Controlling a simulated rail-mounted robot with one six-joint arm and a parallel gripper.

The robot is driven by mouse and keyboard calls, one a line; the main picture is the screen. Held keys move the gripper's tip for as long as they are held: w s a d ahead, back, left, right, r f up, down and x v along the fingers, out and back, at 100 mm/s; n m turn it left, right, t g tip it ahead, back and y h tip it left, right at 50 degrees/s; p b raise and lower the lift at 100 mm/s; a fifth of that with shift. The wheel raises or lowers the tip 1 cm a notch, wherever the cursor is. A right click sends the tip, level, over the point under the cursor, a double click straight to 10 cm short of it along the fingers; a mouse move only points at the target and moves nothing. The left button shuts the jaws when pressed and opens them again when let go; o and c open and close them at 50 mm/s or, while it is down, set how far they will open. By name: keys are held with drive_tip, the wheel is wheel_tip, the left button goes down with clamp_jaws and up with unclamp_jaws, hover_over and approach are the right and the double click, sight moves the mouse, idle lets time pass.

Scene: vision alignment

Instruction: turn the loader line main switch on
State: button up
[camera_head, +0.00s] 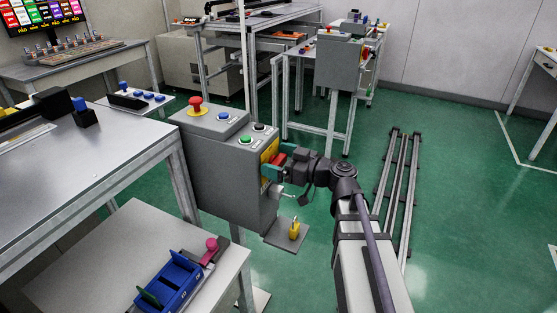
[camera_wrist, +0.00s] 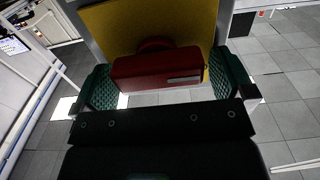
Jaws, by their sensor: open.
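The main switch is a red handle (camera_wrist: 158,68) on a yellow plate (camera_wrist: 146,22) on the side of a grey control box. In the wrist view the red handle lies between the two green finger pads of my gripper (camera_wrist: 158,86). The fingers are spread, one at each end of the handle, and I cannot tell whether either touches it. In the head view my gripper (camera_head: 281,163) is at the right side of the grey box (camera_head: 215,165), and the red handle shows partly between the fingers.
The box top carries a red mushroom button (camera_head: 195,104), a blue button (camera_head: 223,116) and a green button (camera_head: 246,139). A yellow padlock (camera_head: 294,229) stands on a small shelf below my gripper. A table with a blue tray (camera_head: 172,282) is at front left. Floor rails lie at right.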

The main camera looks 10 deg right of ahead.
drive_tip(key=c, duration=0.9)
drive_tip(key=shift+m, duration=0.4)
drive_tip(key=m, duration=0.3)
drive_tip(key=shift+w+d+m, duration=0.15)
drive_tip(key=shift+m, duration=0.25)
drive_tip(key=m, duration=0.4)
drive_tip(key=shift+w+d+f, duration=0.15)
drive_tip(key=shift+f, duration=0.05)
drive_tip(key=m, duration=0.5)
drive_tip(key=shift+w+d+f+b, duration=0.1)
drive_tip(key=shift+f+b, duration=0.15)
drive_tip(key=shift+b, duration=0.15)
drive_tip(key=m, duration=0.4)
drive_tip(key=shift+f, duration=0.15)
drive_tip(key=shift+m, duration=0.3)
